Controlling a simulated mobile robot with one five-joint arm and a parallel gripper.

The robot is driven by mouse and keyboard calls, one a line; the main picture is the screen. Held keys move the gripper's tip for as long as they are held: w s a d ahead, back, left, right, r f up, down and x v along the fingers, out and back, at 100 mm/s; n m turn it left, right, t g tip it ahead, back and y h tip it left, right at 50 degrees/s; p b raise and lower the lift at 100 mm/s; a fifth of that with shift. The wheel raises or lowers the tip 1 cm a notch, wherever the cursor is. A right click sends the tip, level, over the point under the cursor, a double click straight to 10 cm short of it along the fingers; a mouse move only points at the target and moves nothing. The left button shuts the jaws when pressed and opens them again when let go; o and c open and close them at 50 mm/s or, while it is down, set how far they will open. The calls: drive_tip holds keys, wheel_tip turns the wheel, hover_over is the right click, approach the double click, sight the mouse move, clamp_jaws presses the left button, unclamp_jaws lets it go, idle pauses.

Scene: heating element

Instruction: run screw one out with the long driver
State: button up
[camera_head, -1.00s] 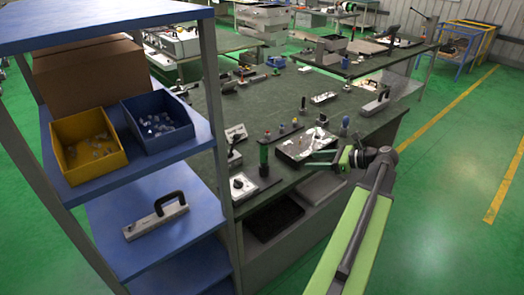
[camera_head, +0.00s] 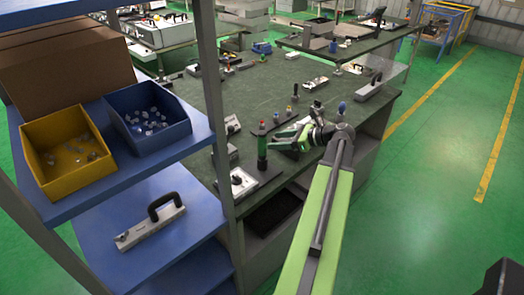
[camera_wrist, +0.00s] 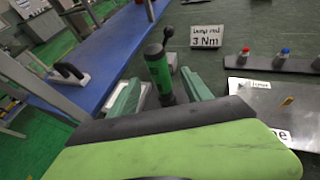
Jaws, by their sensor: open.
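A tall upright tool with a green and black handle, seemingly a driver (camera_head: 262,151), stands near the front edge of the bench. It also shows in the wrist view (camera_wrist: 158,70), between and just beyond the finger tips. My gripper (camera_head: 274,143) is open and points left at this tool; in the wrist view its green fingers (camera_wrist: 160,92) lie on either side of it with gaps. I cannot tell whether either finger touches it. The metal unit (camera_wrist: 265,100) lies to the right, partly hidden by my arm in the head view. Screw one cannot be made out.
A dark rack (camera_wrist: 272,62) with red- and blue-topped tools stands beyond the unit. A "Lamp rod 3 Nm" sign (camera_wrist: 207,37) stands behind the tool. A blue shelf (camera_head: 150,235) with yellow (camera_head: 65,150) and blue bins stands left.

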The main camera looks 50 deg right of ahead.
sight(262, 150)
drive_tip(key=b+x, duration=0.1)
drive_tip(key=x, duration=0.3)
drive_tip(key=shift+w+f, duration=0.2)
drive_tip(key=shift+w, duration=0.15)
drive_tip(key=b+x, duration=0.1)
drive_tip(key=x, duration=0.4)
drive_tip(key=shift+a+r+b, duration=0.15)
drive_tip(key=shift+a+b, duration=0.1)
drive_tip(key=shift+b, duration=0.15)
clamp_jaws()
